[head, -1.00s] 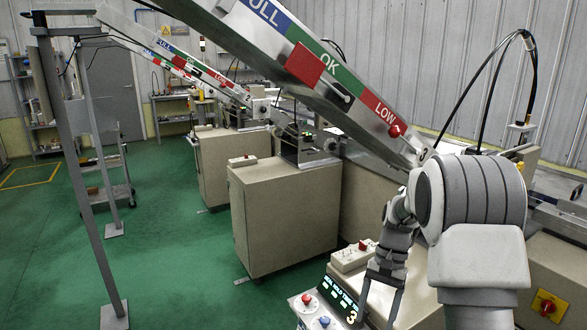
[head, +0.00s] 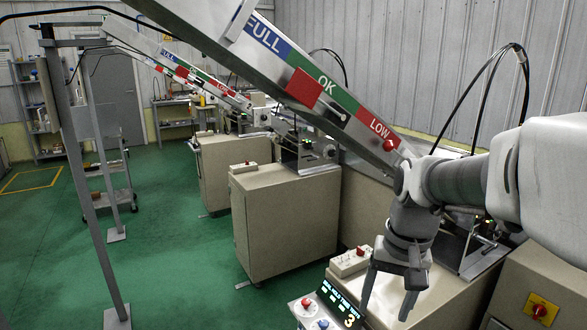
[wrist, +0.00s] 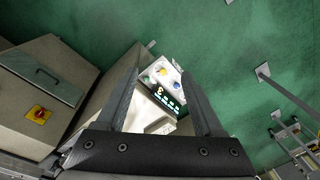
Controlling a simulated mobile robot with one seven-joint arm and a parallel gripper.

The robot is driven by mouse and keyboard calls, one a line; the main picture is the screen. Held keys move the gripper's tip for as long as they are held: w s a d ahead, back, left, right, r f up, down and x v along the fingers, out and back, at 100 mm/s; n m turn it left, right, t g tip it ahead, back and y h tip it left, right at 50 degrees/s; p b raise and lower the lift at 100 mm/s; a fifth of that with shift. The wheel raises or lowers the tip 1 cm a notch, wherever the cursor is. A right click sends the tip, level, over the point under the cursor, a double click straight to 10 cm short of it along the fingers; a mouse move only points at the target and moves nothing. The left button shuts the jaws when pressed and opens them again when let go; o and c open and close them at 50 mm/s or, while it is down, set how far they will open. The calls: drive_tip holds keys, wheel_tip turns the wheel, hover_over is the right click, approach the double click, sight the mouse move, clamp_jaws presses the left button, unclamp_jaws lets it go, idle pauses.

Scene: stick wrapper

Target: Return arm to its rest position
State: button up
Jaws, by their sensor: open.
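My gripper (head: 388,290) is at the lower right of the head view, pointing down in front of the beige machine cabinets. Its two fingers are spread apart with nothing between them. In the wrist view my gripper (wrist: 162,100) also shows open.
A long sloping chute (head: 300,85) marked FULL, OK and LOW crosses above. Beige cabinets (head: 285,220) stand behind the gripper. A grey post (head: 90,200) and a cart (head: 108,185) stand at left. The green floor (head: 185,265) between is clear.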

drive_tip(key=s+a+r+n+t+h+p, duration=0.1)
drive_tip(key=s+r+n+t+p, duration=0.1)
drive_tip(key=s+r, duration=0.4)
drive_tip(key=s+n+t, duration=0.1)
drive_tip(key=s+t, duration=0.1)
drive_tip(key=s, duration=0.3)
drive_tip(key=shift+s+a+r+t, duration=0.2)
drive_tip(key=shift+s+t, duration=0.1)
drive_tip(key=shift+s, duration=0.3)
drive_tip(key=shift+c, duration=0.7)
drive_tip(key=shift+f, duration=0.1)
drive_tip(key=shift+c, duration=0.8)
drive_tip(key=shift+w, duration=0.1)
